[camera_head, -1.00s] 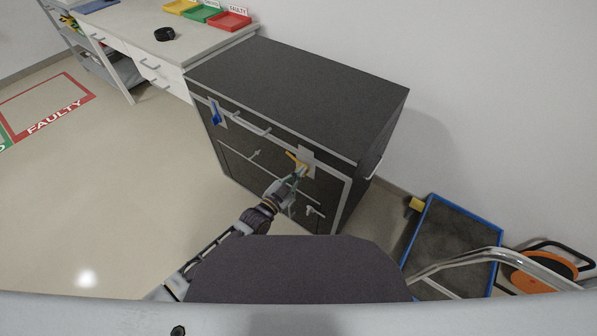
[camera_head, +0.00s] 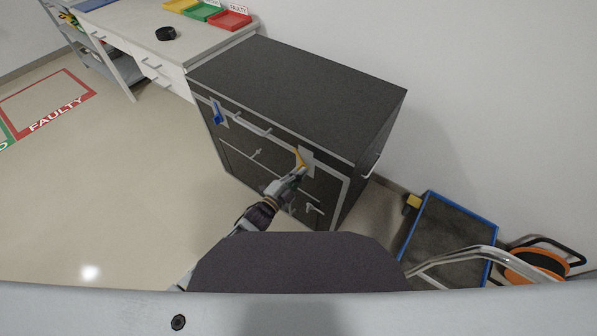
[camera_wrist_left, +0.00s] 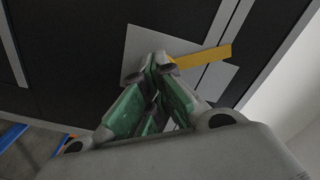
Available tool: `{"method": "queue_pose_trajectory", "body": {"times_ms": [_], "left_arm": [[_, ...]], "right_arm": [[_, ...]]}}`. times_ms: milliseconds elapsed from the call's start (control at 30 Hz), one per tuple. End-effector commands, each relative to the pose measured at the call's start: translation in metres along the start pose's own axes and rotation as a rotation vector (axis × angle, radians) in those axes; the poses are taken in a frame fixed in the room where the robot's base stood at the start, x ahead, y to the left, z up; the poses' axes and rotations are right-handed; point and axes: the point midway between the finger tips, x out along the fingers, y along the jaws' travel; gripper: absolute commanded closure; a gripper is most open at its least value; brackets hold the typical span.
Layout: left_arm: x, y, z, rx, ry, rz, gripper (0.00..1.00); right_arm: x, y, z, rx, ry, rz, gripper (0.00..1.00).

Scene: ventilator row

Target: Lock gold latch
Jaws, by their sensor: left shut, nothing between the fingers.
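The gold latch (camera_head: 300,156) is on a light plate (camera_head: 308,158) near the top right of the dark cabinet's front. Its handle stands steeply, leaning a little left at the top, in the head view. In the left wrist view the gold handle (camera_wrist_left: 205,56) reaches out to the right from behind my fingertips. My left gripper (camera_head: 301,172) is shut and empty at the lower end of the latch. In the left wrist view the closed fingertips (camera_wrist_left: 158,63) are over the plate, beside the handle; whether they touch it I cannot tell. My right gripper is out of view.
A blue latch (camera_head: 216,112) is at the cabinet's left, and the cabinet (camera_head: 300,90) has silver handles. A blue-edged cart (camera_head: 448,238) and an orange reel (camera_head: 537,264) stand at the right.

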Motion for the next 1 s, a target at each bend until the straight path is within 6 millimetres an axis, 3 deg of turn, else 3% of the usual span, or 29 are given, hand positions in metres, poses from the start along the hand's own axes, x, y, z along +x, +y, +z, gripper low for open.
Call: {"method": "queue_pose_trajectory", "body": {"times_ms": [500,1000], "left_arm": [[-0.002,0.006,0.001,0.443,-0.002,0.009,1.00],[-0.003,0.007,0.002,0.583,-0.002,0.012,1.00]], "right_arm": [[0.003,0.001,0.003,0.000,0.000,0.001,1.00],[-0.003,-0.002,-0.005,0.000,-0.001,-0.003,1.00]]}}
